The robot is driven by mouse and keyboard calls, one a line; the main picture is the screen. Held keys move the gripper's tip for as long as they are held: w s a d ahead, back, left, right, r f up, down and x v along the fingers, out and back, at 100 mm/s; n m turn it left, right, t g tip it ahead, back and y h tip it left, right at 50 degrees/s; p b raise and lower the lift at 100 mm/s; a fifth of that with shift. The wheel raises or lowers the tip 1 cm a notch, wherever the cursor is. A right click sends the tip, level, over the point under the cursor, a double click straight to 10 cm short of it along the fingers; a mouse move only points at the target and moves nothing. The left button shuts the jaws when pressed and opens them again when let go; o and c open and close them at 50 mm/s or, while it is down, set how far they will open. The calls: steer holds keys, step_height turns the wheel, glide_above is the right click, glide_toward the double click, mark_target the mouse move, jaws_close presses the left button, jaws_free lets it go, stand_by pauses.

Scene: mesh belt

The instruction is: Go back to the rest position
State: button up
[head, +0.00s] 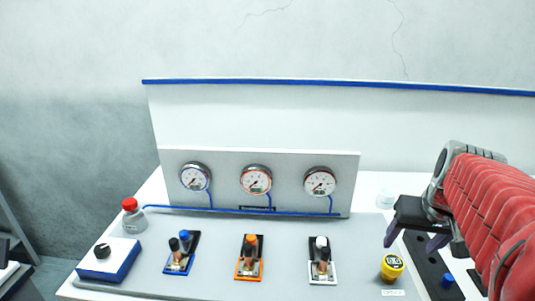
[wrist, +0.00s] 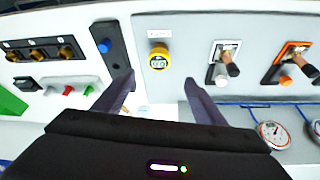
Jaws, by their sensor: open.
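My gripper (head: 414,238) is at the right of the head view, at the end of my red-sleeved arm. In the wrist view my gripper (wrist: 158,90) shows two dark fingers spread well apart. Nothing is between them. The yellow device (wrist: 159,59) lies beyond the fingertips, apart from them.
A grey panel carries three gauges (head: 256,180). Blue, orange (head: 250,262) and white lever switches stand before it. A blue-white box with a black knob (head: 108,258) and a red-capped bottle (head: 132,215) are at left. The wrist view shows a dark strip with a blue button (wrist: 105,46).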

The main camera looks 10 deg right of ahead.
steer(key=s+a+f+n+y, duration=0.1)
steer(key=s+a+n, duration=0.1)
steer(key=a, duration=1)
steer(key=s+a+f+n+t+y, duration=0.1)
steer(key=s+a+f+n, duration=0.1)
steer(key=a, duration=1)
steer(key=shift+s+a+f+n+t, duration=0.2)
steer(key=shift+s+f+n+t, duration=0.1)
steer(key=shift+s+n, duration=0.35)
steer(key=shift+a, duration=0.1)
